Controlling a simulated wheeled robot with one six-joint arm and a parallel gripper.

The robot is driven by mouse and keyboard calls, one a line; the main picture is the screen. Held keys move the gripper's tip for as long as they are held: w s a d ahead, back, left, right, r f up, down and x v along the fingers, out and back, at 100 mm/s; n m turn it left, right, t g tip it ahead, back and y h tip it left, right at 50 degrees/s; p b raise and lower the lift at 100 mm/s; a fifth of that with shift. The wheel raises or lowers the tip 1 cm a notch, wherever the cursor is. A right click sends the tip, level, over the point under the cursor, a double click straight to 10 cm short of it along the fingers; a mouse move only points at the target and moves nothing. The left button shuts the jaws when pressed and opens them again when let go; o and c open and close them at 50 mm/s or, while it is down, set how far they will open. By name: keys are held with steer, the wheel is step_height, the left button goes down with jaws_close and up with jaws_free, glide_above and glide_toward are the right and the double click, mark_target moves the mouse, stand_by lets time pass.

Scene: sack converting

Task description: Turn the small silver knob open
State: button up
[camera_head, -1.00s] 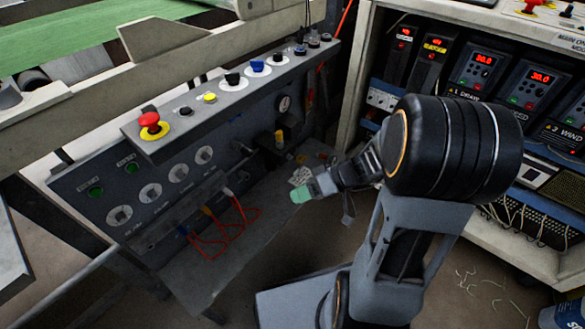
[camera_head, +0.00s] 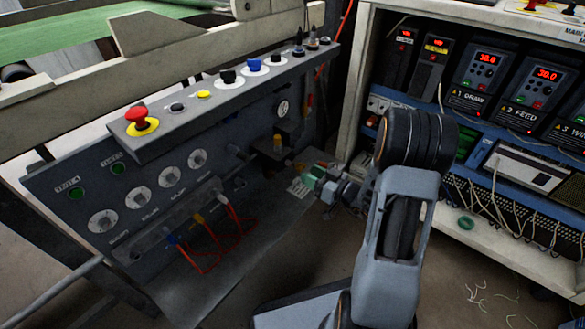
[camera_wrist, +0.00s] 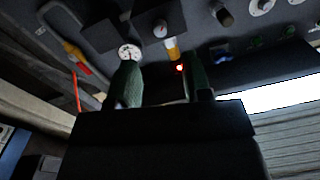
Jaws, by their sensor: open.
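My gripper (camera_head: 309,181) is in front of the right end of the dark control panel (camera_head: 75,235) in the head view. Its green-tipped fingers are apart with nothing between them. In the wrist view my gripper (camera_wrist: 160,80) points at the panel's underlit face. A small round silver fitting (camera_wrist: 160,28) lies beyond the fingers, above a yellow part (camera_wrist: 172,48). I cannot tell for sure whether it is the small silver knob. A white dial gauge (camera_wrist: 130,52) is beside the left finger. The gauge also shows in the head view (camera_head: 283,107).
Several larger silver dials (camera_head: 138,200) line the panel. A red mushroom button (camera_head: 136,117) sits on the ledge above. Red hoses (camera_head: 232,222) loop out below. An equipment cabinet (camera_head: 349,100) stands at the right. Wire scraps (camera_head: 478,297) lie on the floor.

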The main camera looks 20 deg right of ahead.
mark_target(290, 165)
steer(key=b+x, duration=0.1)
steer(key=x, duration=0.6)
steer(key=shift+w+a, duration=0.1)
steer(key=shift+a, duration=0.05)
jaws_close()
